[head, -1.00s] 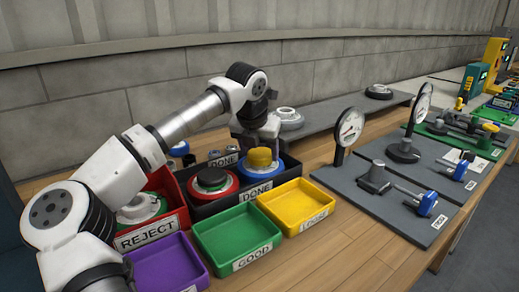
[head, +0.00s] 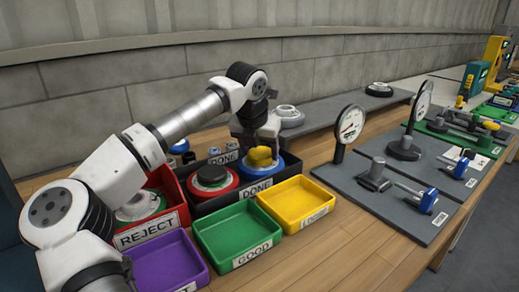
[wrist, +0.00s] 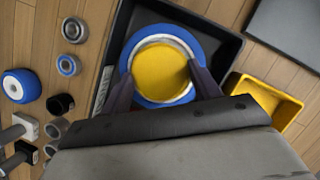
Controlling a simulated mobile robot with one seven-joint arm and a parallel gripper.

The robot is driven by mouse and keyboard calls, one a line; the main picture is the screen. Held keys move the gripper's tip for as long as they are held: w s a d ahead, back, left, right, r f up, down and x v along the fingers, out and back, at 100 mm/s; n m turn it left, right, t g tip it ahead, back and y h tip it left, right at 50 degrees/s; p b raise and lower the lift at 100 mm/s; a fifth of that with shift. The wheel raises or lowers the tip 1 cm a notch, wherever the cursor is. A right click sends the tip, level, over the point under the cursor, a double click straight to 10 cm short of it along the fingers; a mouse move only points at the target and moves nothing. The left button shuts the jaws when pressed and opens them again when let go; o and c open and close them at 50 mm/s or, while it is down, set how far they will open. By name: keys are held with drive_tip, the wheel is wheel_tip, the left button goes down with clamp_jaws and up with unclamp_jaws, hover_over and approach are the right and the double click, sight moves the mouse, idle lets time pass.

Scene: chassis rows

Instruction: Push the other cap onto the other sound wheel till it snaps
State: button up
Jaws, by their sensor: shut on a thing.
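My gripper (wrist: 161,88) points down over the black tray marked DONE (head: 290,160), its fingers shut on the sides of the yellow cap (wrist: 158,70). The cap also shows in the head view (head: 261,157). It sits over the middle of a wheel with a blue tyre (wrist: 138,42) and a pale hub ring around the cap. The blue wheel (head: 284,170) lies in the right part of the tray. I cannot tell whether the cap is fully seated. A second wheel, with a red tyre (head: 228,188) and a dark cap, lies left of it in the same tray.
A red REJECT tray (head: 158,236) holding a green-tyred wheel stands at left. Purple (head: 168,268), green GOOD (head: 238,240) and yellow (head: 300,204) trays stand in front, empty. Dial gauges (head: 349,124) stand at right. Small rings and rollers (wrist: 68,66) lie beside the DONE tray.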

drive_tip(key=shift+f, duration=0.2)
drive_tip(key=o, duration=1)
drive_tip(key=shift+o, duration=0.2)
drive_tip(key=shift+r, duration=0.1)
drive_tip(key=p+v, duration=0.1)
drive_tip(key=v, duration=1.2)
drive_tip(key=shift+s+r, duration=0.25)
drive_tip(key=shift+r, duration=0.05)
drive_tip(key=shift+a, duration=0.1)
